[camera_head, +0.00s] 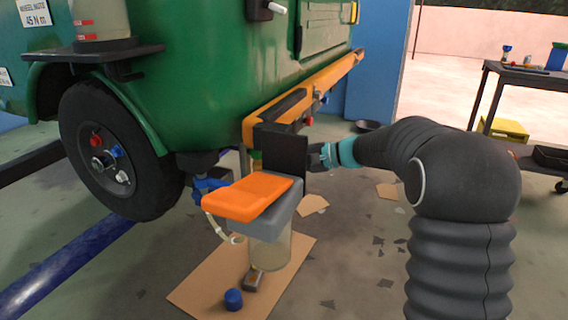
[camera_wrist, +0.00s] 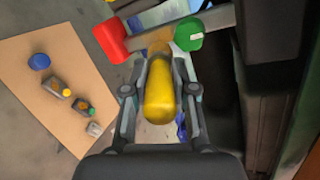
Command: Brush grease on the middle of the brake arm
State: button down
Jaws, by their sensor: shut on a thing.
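In the wrist view my gripper (camera_wrist: 160,90) is shut on the yellow handle of a brush (camera_wrist: 159,98). The brush's brownish head lies over or against the middle of a grey bar, which looks like the brake arm (camera_wrist: 145,44). The bar has a red end at left and a green end at right. I cannot tell whether the bristles touch it. In the head view my gripper (camera_head: 322,156) is partly hidden behind a dark plate beside the green vehicle. The brush and brake arm cannot be made out there.
A grey block with an orange top (camera_head: 247,196) stands before the vehicle. The wheel (camera_head: 112,150) is at left. A cardboard sheet (camera_head: 190,295) on the floor bears a blue cap (camera_head: 233,299) and small bottles. A dark trolley (camera_head: 520,75) stands at right. Dark vehicle parts are close right of my gripper.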

jog(key=shift+w+a, duration=0.1)
jog(key=shift+a, duration=0.2)
jog(key=shift+s+a+f+b, duration=0.1)
jog(key=shift+s+a+b, duration=0.1)
jog(key=shift+s+b, duration=0.35)
jog(key=shift+s+a+r+b, duration=0.1)
jog(key=shift+s+a+b, duration=0.15)
jog(key=shift+s, duration=0.5)
jog(key=shift+s+a+f+b, duration=0.1)
jog(key=shift+s+a+b, duration=0.05)
jog(key=shift+s+b, duration=0.4)
jog(key=shift+w+d+f+p, duration=0.15)
jog(key=shift+w+d, duration=0.05)
jog(key=shift+w, duration=0.4)
jog(key=shift+w+d+f+p, duration=0.1)
jog(key=shift+w+d+f, duration=0.1)
jog(key=shift+w, duration=0.45)
jog(key=shift+w+d+f+p, duration=0.1)
jog(key=shift+w+d+p, duration=0.1)
jog(key=shift+w, duration=0.4)
jog(key=shift+f+b, duration=0.65)
jog(key=shift+s+a+b, duration=0.2)
jog(key=shift+s, duration=0.45)
jog(key=shift+s+a+b, duration=0.15)
jog(key=shift+s+a, duration=0.1)
jog(key=shift+s, duration=0.35)
jog(key=shift+s+a+b, duration=0.2)
jog(key=shift+s, duration=0.45)
jog(key=shift+d, duration=0.1)
